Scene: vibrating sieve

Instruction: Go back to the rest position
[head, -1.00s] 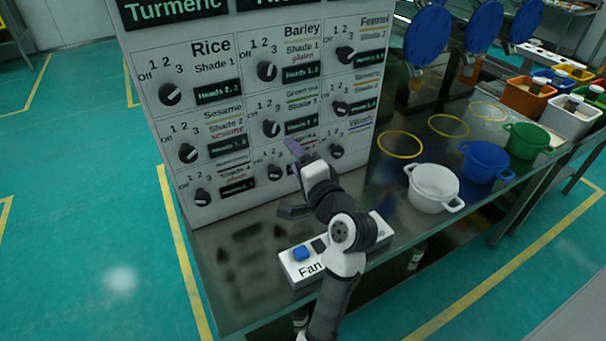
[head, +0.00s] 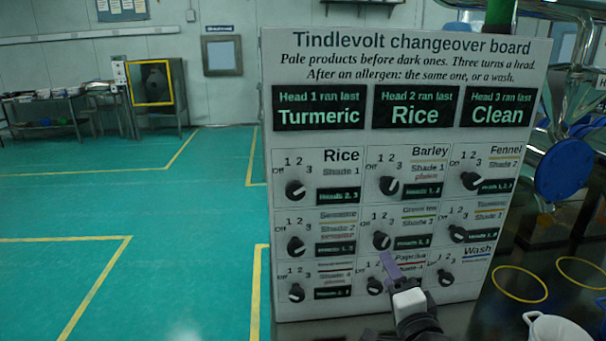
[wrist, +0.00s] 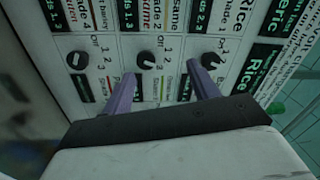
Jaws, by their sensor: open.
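My gripper (head: 388,258) is raised in front of the lower middle of the changeover board (head: 300,60), near the Paprika knob (head: 374,286). In the wrist view its two purple fingers (wrist: 163,88) stand apart with nothing between them. The board has a grid of black knobs under three dark display panels; the panels read Turmeric, Rice and Clean. The wrist view shows the board turned, with several knobs (wrist: 147,60) beyond the fingertips. I cannot tell whether the fingers touch the board.
At the lower right are a white pot (head: 562,331) and yellow rings (head: 520,284) on the dark bench. A blue disc (head: 565,170) hangs beside the board. The green floor (head: 190,235) at left is open, with a far work table (head: 70,110) behind.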

